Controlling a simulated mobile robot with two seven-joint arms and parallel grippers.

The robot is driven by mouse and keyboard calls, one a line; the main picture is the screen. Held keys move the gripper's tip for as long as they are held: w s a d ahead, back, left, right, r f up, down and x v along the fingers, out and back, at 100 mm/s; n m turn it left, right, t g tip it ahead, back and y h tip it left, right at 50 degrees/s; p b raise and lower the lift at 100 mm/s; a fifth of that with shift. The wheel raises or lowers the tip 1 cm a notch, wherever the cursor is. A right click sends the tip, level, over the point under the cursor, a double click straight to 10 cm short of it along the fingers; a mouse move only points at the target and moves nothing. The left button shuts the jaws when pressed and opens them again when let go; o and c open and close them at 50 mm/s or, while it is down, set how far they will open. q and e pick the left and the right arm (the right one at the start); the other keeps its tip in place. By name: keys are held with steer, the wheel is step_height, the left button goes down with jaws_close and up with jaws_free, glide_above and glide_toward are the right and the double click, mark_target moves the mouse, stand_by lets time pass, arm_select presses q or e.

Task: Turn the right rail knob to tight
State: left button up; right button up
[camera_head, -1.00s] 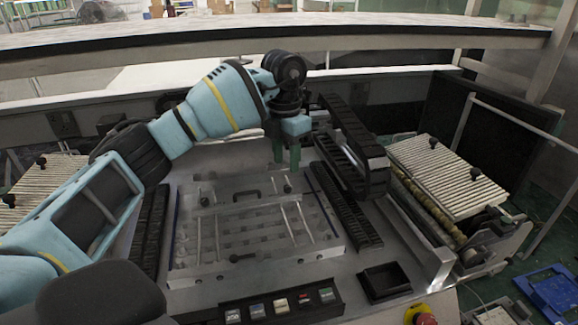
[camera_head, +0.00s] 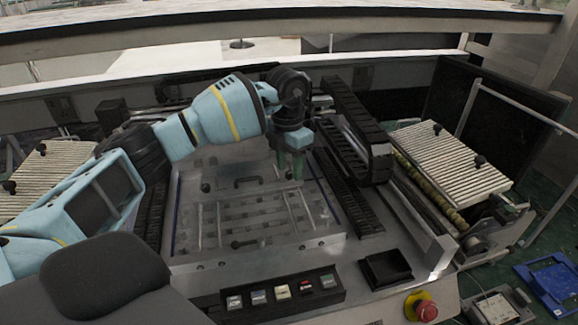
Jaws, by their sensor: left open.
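The metal fixture plate (camera_head: 330,232) lies on the bench, with thin rails on its left and right sides. My left gripper (camera_head: 290,172) points down over the back right of the plate, at the upper end of the right rails (camera_head: 307,205). A matching small dark left knob (camera_head: 205,187) shows on the other side of the plate. My right gripper is not in view.
A black handle (camera_head: 247,181) stands at the plate's back, left of the gripper. A black cable chain (camera_head: 362,145) rises close on the right. A button panel (camera_head: 283,293), black tray (camera_head: 386,269) and red stop button (camera_head: 426,311) lie in front.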

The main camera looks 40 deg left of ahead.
arm_select(q)
steer(key=shift+f, duration=0.35)
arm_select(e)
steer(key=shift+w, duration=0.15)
arm_select(q)
jaws_close()
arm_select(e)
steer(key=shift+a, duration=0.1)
